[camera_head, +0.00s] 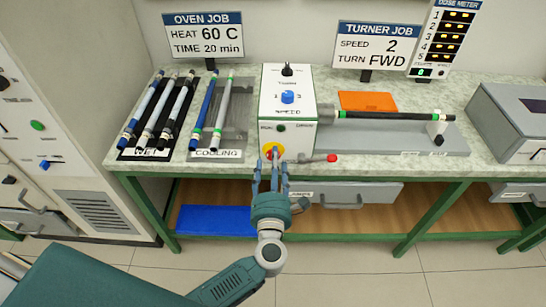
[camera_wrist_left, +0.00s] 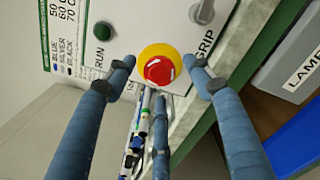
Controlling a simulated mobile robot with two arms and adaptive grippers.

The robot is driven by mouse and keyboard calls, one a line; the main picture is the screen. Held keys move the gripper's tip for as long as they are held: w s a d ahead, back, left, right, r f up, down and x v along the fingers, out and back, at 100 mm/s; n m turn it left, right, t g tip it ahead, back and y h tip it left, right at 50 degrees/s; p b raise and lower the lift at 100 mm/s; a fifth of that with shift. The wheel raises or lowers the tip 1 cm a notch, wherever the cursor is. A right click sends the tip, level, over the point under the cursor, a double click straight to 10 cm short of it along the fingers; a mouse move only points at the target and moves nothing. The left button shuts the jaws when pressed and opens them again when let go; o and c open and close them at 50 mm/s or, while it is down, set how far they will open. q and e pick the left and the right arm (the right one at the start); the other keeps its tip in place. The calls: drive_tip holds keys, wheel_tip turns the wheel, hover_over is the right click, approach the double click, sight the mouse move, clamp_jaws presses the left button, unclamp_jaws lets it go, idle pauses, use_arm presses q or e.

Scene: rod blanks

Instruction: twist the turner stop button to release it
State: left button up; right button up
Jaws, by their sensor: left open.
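The turner (camera_head: 290,105) is a white box with green edges on the bench. Its red stop button (camera_wrist_left: 160,71) sits on a yellow collar (camera_wrist_left: 155,49) low on the front face. In the head view the collar (camera_head: 266,148) shows, but my fingers partly hide the red cap. My left gripper (camera_head: 271,168) is open in front of the button, fingers pointing at it. In the left wrist view one finger is on each side of the button, apart from it, and a third finger is below. Contact is not visible. My right gripper is not in view.
A red-knobbed lever (camera_head: 331,158) juts out right of my gripper. A dark rod (camera_head: 385,116) lies along the turner. Several rods lie on the WET and COOLING racks (camera_head: 233,120) at left.

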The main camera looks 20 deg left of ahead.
use_arm(q)
drive_tip(key=shift+x, duration=0.9)
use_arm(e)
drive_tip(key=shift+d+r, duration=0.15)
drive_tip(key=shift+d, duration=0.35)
use_arm(q)
drive_tip(key=shift+c, duration=0.6)
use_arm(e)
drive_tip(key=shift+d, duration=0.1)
use_arm(q)
drive_tip(key=c, duration=1)
drive_tip(key=shift+c, duration=0.2)
